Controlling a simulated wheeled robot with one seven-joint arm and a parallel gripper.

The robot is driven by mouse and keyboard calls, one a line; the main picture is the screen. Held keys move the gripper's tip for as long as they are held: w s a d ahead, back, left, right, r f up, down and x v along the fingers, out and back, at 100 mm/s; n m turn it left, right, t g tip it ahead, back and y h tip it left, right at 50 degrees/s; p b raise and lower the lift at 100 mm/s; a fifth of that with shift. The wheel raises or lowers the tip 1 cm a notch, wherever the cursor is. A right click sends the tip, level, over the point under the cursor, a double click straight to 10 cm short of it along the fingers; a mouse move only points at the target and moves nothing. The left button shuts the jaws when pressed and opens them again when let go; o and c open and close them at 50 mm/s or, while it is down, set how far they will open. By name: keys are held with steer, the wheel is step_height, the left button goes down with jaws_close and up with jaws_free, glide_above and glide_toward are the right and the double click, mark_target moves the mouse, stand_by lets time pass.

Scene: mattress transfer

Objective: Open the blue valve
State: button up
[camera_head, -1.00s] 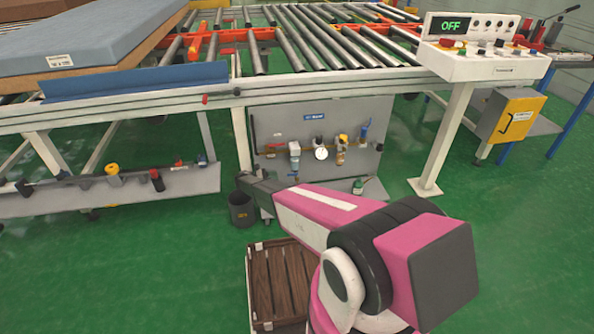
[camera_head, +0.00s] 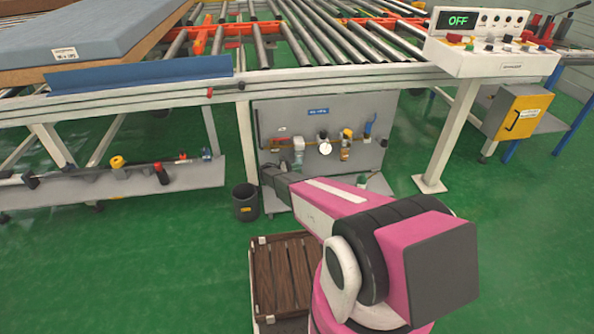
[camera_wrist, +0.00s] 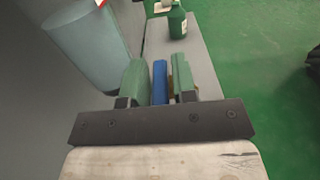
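The grey panel (camera_head: 300,112) under the roller conveyor carries several valves and fittings on a pipe. A blue handle (camera_head: 369,126) stands at its right end. My gripper (camera_head: 268,172) is at the panel's lower left, seen small from behind. In the wrist view my gripper (camera_wrist: 160,85) has two green finger pads, apart, with a narrow upright blue piece (camera_wrist: 159,82) between them. Narrow gaps show beside it, so it does not look clamped. Whether this blue piece belongs to a valve, I cannot tell.
A grey-blue cylinder (camera_wrist: 88,40) is close on the left in the wrist view, with a green bottle (camera_wrist: 178,24) ahead. A dark bin (camera_head: 245,203) and a wooden crate (camera_head: 283,277) stand on the floor. The control box (camera_head: 490,58) reads OFF.

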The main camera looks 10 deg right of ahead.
jaws_close()
